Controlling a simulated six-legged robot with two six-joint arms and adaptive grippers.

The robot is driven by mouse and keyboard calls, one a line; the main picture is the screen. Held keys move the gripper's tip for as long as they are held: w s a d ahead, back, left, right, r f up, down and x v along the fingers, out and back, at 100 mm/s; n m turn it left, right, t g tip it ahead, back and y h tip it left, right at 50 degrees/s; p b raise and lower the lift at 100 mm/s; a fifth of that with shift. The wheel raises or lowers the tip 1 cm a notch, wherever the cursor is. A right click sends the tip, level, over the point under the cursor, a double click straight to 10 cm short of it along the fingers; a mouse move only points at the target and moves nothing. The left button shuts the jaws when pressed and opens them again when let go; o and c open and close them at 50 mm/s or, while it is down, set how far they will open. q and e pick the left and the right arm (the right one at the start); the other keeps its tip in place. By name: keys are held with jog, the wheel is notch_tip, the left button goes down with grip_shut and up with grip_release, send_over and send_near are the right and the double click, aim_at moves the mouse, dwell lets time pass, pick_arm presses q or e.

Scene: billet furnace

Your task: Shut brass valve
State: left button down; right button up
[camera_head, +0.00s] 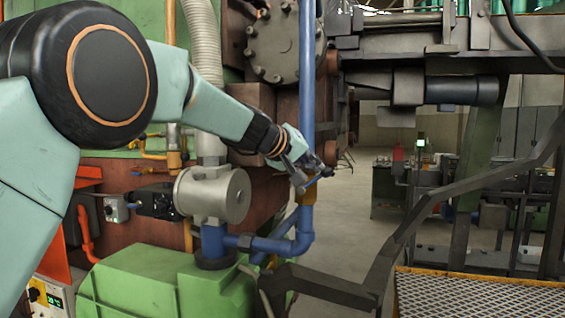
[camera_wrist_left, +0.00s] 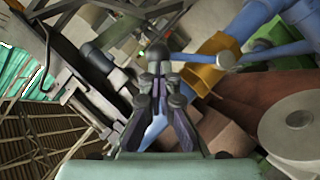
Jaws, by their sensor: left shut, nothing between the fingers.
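The brass valve (camera_head: 307,190) sits on the upright blue pipe, just below my left gripper (camera_head: 312,168) in the head view. In the left wrist view the brass body (camera_wrist_left: 207,70) is right of and beyond the fingertips of the left gripper (camera_wrist_left: 163,84), on the slanting blue pipe. The gripper is shut and empty. It partly hides the valve's upper part. My right gripper is in neither view.
The blue pipe (camera_head: 307,80) rises behind the gripper. A grey metal cylinder (camera_head: 213,194) stands left of the valve, above a green machine housing (camera_head: 165,282). A dark railing (camera_head: 400,245) and a grated platform (camera_head: 470,297) lie front right. Floor is open beyond the pipe.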

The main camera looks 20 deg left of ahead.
aim_at(325, 175)
pick_arm(q)
jog(key=shift+d+f+m+y+p, duration=0.45)
jog(key=shift+d+f+m+y, duration=0.4)
jog(key=shift+d+m+y, duration=0.2)
jog(key=shift+d+f+g+y, duration=0.25)
jog(key=shift+f+g, duration=0.05)
jog(key=shift+f, duration=0.15)
jog(key=shift+d+f+b, duration=0.2)
jog(key=shift+f+b, duration=0.2)
jog(key=shift+b, duration=0.2)
jog(key=shift+d+f, duration=0.1)
jog(key=shift+d, duration=0.05)
